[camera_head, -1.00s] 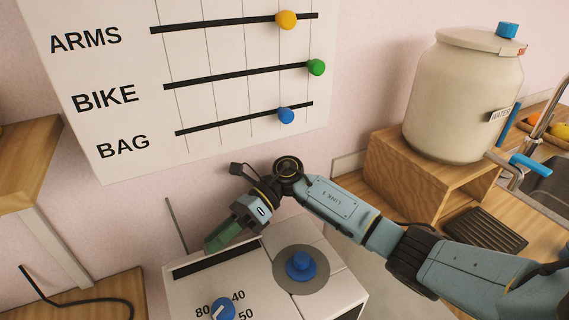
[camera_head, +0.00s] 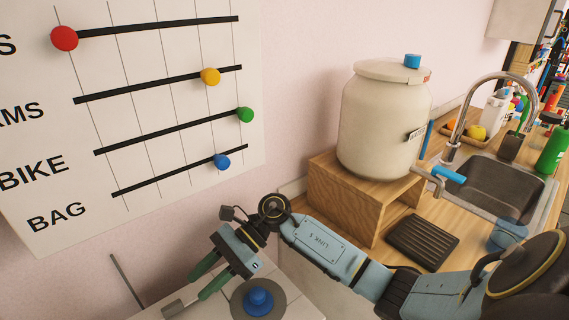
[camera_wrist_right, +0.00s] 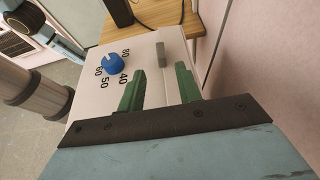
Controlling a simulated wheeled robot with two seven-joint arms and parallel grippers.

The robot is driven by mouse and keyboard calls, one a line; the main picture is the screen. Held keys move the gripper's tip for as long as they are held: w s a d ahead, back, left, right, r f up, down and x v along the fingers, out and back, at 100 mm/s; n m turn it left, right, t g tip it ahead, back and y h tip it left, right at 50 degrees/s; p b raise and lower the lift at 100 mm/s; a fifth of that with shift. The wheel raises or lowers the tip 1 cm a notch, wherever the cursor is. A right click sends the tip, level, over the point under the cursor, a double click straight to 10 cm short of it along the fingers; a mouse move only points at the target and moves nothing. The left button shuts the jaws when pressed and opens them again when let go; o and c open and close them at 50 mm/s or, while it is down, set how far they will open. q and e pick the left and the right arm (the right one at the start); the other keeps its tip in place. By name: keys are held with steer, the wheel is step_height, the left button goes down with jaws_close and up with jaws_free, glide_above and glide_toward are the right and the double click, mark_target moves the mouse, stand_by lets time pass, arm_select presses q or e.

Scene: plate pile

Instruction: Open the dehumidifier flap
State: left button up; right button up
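The dehumidifier is a white box (camera_wrist_right: 98,60) with a numbered blue dial (camera_wrist_right: 113,63) in the right wrist view. In the head view only part of its top shows at the bottom edge, with a round blue knob (camera_head: 258,300) on a grey disc. My right gripper (camera_head: 202,284) is over this top, left of the knob, its two green fingers spread and empty. In the right wrist view the gripper (camera_wrist_right: 160,84) points at a small grey bar (camera_wrist_right: 160,55), which stands ahead, between the lines of the fingers. I cannot tell whether the flap is raised. My left gripper is not in view.
A cream water jar (camera_head: 385,125) with a tap stands on a wooden stand (camera_head: 345,190) at right, behind my right arm. A sink (camera_head: 500,188) lies farther right. A slider board (camera_head: 150,120) hangs on the wall. A thin rod (camera_head: 127,282) stands left of the gripper.

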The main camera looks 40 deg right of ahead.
steer(key=b+v, duration=0.1)
steer(key=v, duration=0.6)
steer(key=s+a+r+n+g+b, duration=0.1)
steer(key=s+a+r+n+g, duration=0.3)
steer(key=n, duration=0.4)
steer(key=s+a+r+n+g+b, duration=0.1)
steer(key=s+a+r+n+g, duration=0.25)
steer(key=s+r+n, duration=0.35)
steer(key=s+d+r+n, duration=0.2)
steer(key=d+r, duration=0.8)
steer(key=r, duration=0.5)
steer(key=shift+d+r+g, duration=0.2)
steer(key=shift+r+g, duration=0.1)
steer(key=shift+g, duration=0.15)
